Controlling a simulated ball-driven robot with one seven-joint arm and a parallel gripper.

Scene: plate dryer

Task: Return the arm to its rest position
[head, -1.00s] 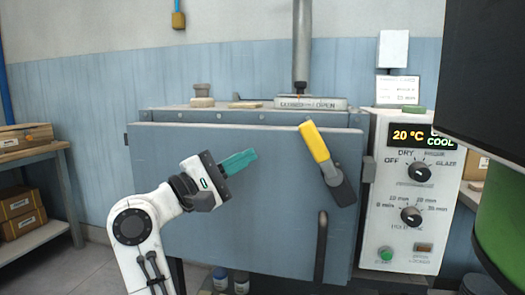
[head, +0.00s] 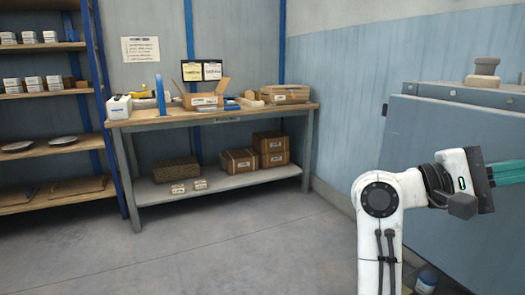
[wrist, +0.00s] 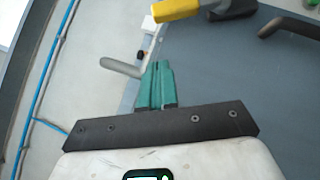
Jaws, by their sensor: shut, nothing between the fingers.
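My arm shows at the right of the head view. It is bent, with my gripper (head: 508,172) held level and pointing right; its teal fingers run to the picture's edge, so the tips are cut off. In the wrist view my gripper (wrist: 155,80) has its two teal fingers pressed together with nothing between them. The grey-blue dryer (head: 450,140) stands behind the gripper in the head view. In the wrist view the dryer's front (wrist: 235,75) lies beyond the fingers, with a yellow handle (wrist: 178,8) at the top, apart from them.
A workbench (head: 225,115) with open boxes and tools stands at the back, brown cartons (head: 270,148) on its lower shelf. A shelf rack (head: 60,145) with plates and small boxes is at the left. The grey floor (head: 230,245) in front is clear. A dark bar handle (wrist: 288,25) shows in the wrist view.

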